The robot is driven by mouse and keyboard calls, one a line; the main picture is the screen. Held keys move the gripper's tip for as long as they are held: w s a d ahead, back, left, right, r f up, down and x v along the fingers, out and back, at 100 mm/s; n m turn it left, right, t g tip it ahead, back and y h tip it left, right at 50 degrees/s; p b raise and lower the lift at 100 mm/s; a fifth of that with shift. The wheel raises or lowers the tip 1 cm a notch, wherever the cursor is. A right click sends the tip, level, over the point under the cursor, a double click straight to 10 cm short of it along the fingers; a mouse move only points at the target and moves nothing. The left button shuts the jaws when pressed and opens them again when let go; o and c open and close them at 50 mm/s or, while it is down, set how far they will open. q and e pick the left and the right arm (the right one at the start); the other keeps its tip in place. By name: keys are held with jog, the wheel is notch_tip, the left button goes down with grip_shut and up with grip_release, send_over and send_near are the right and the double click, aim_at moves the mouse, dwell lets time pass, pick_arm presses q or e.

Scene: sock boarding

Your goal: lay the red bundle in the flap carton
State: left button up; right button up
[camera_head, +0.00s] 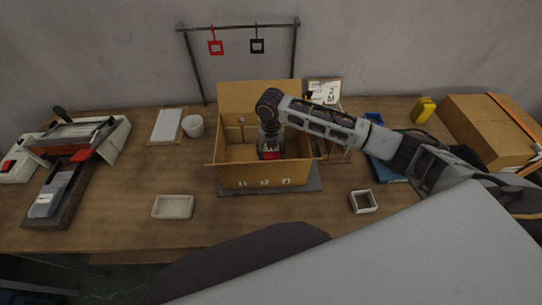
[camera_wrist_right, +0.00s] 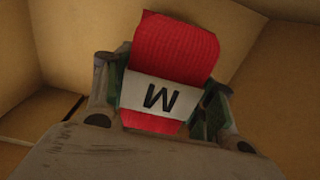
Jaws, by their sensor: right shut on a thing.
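The flap carton (camera_head: 262,178) stands open in the middle of the table, with its back flap up. My right gripper (camera_head: 270,147) reaches down inside it from above. It is shut on the red bundle (camera_wrist_right: 175,50), a ribbed red knit with a white band marked with a letter. In the right wrist view the right gripper (camera_wrist_right: 162,100) has one finger on each side of the bundle, with the carton's walls around. In the head view only a little of the bundle (camera_head: 270,155) shows. Whether it touches the carton's floor is hidden. My left gripper is not in view.
A red tag (camera_head: 215,47) and a black tag (camera_head: 257,45) hang from a rack behind the carton. A white tray (camera_head: 172,207) and a small square box (camera_head: 363,201) stand in front. A press-like device (camera_head: 80,140) is at left. A larger carton (camera_head: 490,130) is at right.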

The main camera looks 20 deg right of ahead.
jog(key=shift+f, duration=1.4)
jog(key=shift+f, duration=0.15)
jog(key=o, duration=1.2)
jog(key=shift+c, duration=0.2)
jog(key=shift+r+b, duration=0.45)
jog(key=shift+r, duration=5.7)
